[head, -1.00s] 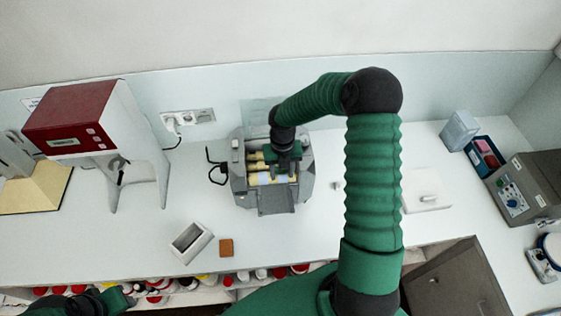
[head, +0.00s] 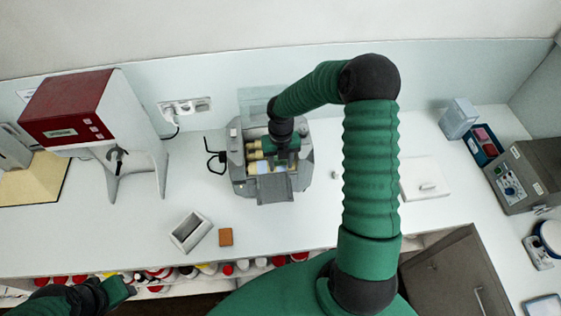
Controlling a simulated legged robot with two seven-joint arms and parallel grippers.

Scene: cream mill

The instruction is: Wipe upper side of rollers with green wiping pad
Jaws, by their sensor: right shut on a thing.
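The cream mill (head: 238,172) is a grey machine at the middle of the bench. Its pale yellow rollers (head: 253,153) lie side by side in its open top, with a light bluish patch near the front one. My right gripper (head: 285,153) reaches down over the right part of the rollers and hides part of them. It is shut on the green wiping pad, which I can hardly tell apart from the green gripper; contact with the rollers is unclear. My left gripper (head: 122,290) is low at the left, away from the mill; its jaw opening is unclear.
A red and white machine (head: 85,110) stands at the left. A grey open box (head: 191,232) and a small brown block (head: 225,237) lie in front of the mill. A white board (head: 425,180) and a grey control box (head: 530,175) are at the right. Bottles stand below the bench edge.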

